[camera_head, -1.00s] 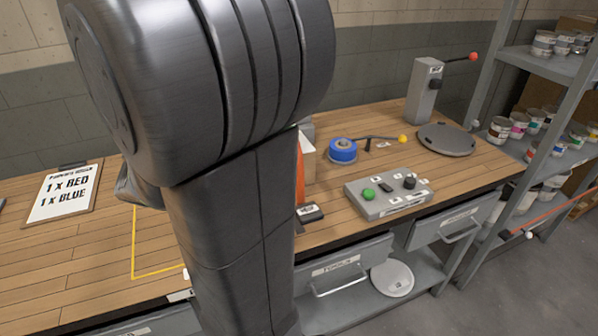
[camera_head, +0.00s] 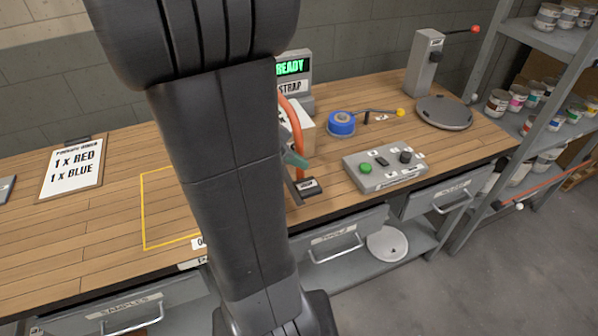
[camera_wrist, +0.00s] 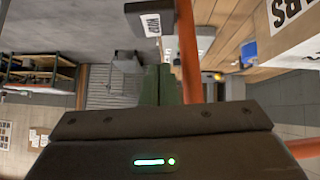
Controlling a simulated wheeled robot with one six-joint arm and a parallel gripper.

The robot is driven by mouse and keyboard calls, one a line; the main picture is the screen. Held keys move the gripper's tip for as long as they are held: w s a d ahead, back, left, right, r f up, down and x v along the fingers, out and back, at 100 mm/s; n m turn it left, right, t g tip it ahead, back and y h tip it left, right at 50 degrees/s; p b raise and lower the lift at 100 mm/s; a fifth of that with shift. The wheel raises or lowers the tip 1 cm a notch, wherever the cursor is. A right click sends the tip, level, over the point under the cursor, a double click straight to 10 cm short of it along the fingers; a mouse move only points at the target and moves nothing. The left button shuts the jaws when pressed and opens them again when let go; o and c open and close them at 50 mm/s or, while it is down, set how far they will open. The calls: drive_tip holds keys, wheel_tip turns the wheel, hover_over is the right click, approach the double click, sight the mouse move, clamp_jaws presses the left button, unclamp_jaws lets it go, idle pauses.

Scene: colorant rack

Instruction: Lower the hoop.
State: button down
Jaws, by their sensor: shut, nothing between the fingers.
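The orange hoop (camera_head: 299,128) stands raised at the strap machine, partly hidden behind my arm in the head view. It also shows in the wrist view (camera_wrist: 188,50) as an upright orange bar. A dark block with a label (camera_head: 307,187) sits at its foot; it shows at the top of the wrist view (camera_wrist: 150,20). My gripper (camera_head: 294,158) has its greenish fingers beside the hoop. In the wrist view the fingers (camera_wrist: 160,85) are together and empty, just left of the orange bar. I cannot tell whether they touch it.
The strap machine's screen (camera_head: 291,68) reads READY. A blue tape roll (camera_head: 341,123), a grey control box (camera_head: 385,168) with a green button and a round grey plate (camera_head: 444,112) lie to the right. An order clipboard (camera_head: 72,168) and a yellow-outlined area (camera_head: 144,210) are left.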

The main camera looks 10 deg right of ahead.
sight(312, 182)
drive_tip(key=shift+s+d+f, duration=0.1)
drive_tip(key=shift+d+f, duration=0.05)
drive_tip(key=shift+f, duration=0.95)
drive_tip(key=shift+s+d+f, duration=0.1)
drive_tip(key=shift+f, duration=1)
